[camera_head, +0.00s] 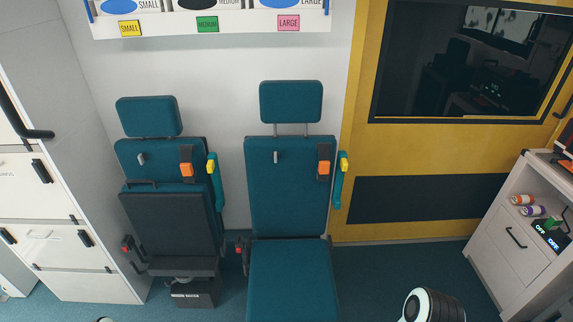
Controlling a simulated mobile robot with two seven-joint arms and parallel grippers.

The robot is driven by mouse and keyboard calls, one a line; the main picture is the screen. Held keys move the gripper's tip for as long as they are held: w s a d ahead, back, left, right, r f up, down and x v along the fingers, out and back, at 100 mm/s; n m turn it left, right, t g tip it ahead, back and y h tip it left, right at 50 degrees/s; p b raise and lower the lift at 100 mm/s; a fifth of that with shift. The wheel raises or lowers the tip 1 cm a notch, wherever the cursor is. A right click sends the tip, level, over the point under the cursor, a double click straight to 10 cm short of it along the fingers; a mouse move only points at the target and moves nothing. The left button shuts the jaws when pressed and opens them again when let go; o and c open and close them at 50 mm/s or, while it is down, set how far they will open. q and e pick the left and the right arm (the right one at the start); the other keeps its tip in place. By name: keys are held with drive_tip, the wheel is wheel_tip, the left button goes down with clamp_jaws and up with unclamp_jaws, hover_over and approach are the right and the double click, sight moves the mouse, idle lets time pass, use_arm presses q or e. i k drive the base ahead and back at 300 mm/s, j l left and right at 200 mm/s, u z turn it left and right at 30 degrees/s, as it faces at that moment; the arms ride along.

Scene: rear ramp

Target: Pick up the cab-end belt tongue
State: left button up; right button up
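Two teal seats stand against the back wall, and I cannot tell which is the cab end. The left seat (161,222) has its pan folded up; the right seat (290,275) has its pan down. Each backrest carries an orange piece on a dark strap, at the left seat (186,169) and at the right seat (322,168); these look like the belt tongues. Small grey pieces sit on the backrests' left sides. Red-topped pieces, perhaps buckles, show low beside the left seat (126,249) and between the seats (239,250). Neither gripper shows.
White drawers (65,240) stand at the left. A yellow door (430,190) with a dark window is at the right, beside a white cabinet (525,235) holding small rolls. A labelled shelf (215,24) hangs above the seats.

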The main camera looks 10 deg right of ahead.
sight(324, 167)
drive_tip(key=i+l+u, duration=0.25)
drive_tip(key=l+u, duration=0.5)
drive_tip(key=l, duration=0.15)
drive_tip(key=i+l+u, duration=0.2)
drive_tip(key=l, duration=0.9)
drive_tip(key=l+u, duration=0.25)
drive_tip(key=l, duration=0.8)
